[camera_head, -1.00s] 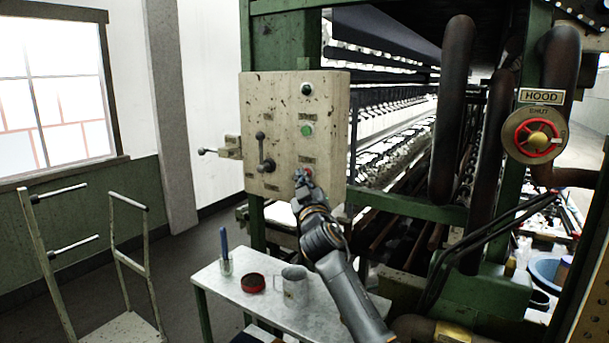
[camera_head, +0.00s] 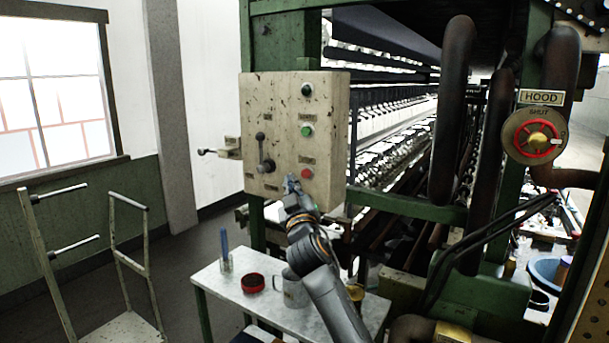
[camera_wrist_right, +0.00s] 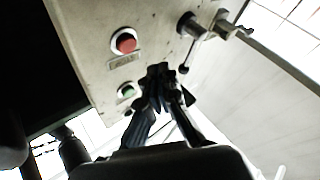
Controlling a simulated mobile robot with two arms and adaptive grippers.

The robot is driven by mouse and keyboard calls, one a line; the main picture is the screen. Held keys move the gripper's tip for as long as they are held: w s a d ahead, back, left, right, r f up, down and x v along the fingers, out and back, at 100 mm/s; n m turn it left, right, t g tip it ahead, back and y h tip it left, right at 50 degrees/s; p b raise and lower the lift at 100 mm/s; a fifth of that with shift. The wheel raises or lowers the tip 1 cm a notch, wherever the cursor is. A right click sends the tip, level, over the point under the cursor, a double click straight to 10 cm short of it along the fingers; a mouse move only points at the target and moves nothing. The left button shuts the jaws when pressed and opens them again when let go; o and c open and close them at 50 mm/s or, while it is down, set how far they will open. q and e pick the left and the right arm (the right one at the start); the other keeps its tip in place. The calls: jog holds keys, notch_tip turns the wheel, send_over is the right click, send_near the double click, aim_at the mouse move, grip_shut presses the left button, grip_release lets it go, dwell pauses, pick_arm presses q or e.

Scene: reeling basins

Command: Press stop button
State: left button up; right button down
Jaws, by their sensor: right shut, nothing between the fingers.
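The cream control box (camera_head: 259,110) hangs on the green machine frame. Its red button (camera_head: 307,173) sits low on the right side of the panel, under a small label. A green button (camera_head: 306,131) is above it, and a dark round fitting (camera_head: 306,90) is at the top. My right gripper (camera_head: 291,179) is shut and empty, its tips just left of and slightly below the red button, apart from it. In the wrist view the red button (camera_wrist_right: 126,42) and green button (camera_wrist_right: 126,91) show left of the closed fingers (camera_wrist_right: 160,72). My left gripper is not in view.
A lever (camera_head: 265,152) stands on the panel left of the gripper. Dark pipes and a hood valve (camera_head: 536,137) are at the right.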

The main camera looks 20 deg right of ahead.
jog(key=shift+s+a, duration=0.65)
jog(key=shift+a, duration=0.15)
